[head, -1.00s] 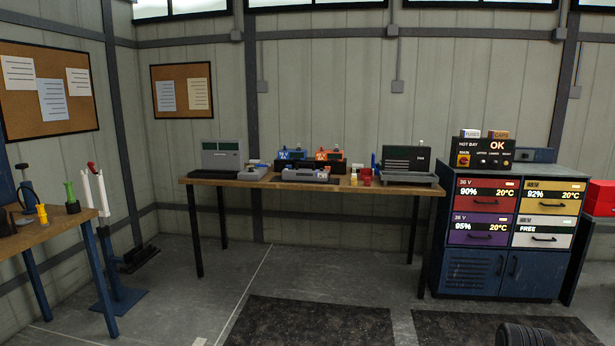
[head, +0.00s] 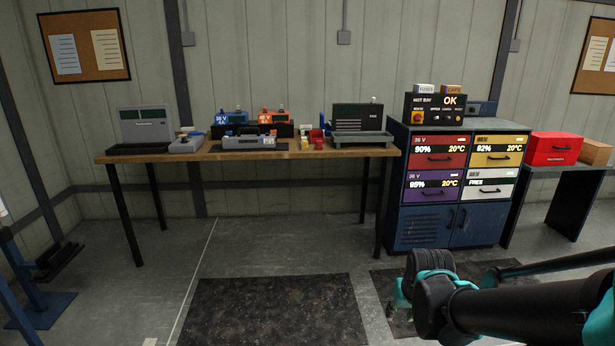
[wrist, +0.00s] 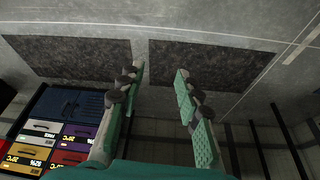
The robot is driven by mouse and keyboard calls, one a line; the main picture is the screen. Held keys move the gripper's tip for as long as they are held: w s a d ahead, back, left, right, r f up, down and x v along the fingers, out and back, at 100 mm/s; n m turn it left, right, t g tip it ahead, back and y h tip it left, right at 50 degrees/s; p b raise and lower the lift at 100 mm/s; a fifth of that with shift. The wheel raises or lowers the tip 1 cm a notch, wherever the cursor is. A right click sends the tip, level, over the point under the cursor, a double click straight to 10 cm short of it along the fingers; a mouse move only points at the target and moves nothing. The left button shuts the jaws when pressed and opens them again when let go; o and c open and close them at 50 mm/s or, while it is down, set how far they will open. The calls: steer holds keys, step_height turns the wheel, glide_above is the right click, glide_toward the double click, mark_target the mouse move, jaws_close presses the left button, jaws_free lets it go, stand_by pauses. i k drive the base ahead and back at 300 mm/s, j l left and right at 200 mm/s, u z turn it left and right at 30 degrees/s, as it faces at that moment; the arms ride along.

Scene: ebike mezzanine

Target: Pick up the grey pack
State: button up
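A grey pack (head: 249,142) with a small label at its right end sits on a dark mat on the wooden workbench (head: 215,156), near the middle. It looks small from here. My gripper (wrist: 159,74) shows in the wrist view with its two teal fingers spread apart and nothing between them. That view is upside down and shows the floor and cabinet, not the pack. In the head view my arm reaches in at the lower right, low in front of the cabinet and well away from the pack.
Blue and orange chargers (head: 268,120) stand behind the pack. A grey unit (head: 186,144) is to its left; a red cup (head: 316,136) and dark tester (head: 358,118) are to its right. A blue drawer cabinet (head: 424,227) stands right of the bench. The floor before the bench is clear.

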mark_target(238, 141)
steer(key=i+j, duration=0.55)
steer(key=i+j+u, duration=0.15)
steer(key=i+j, duration=0.85)
steer(key=i, duration=0.25)
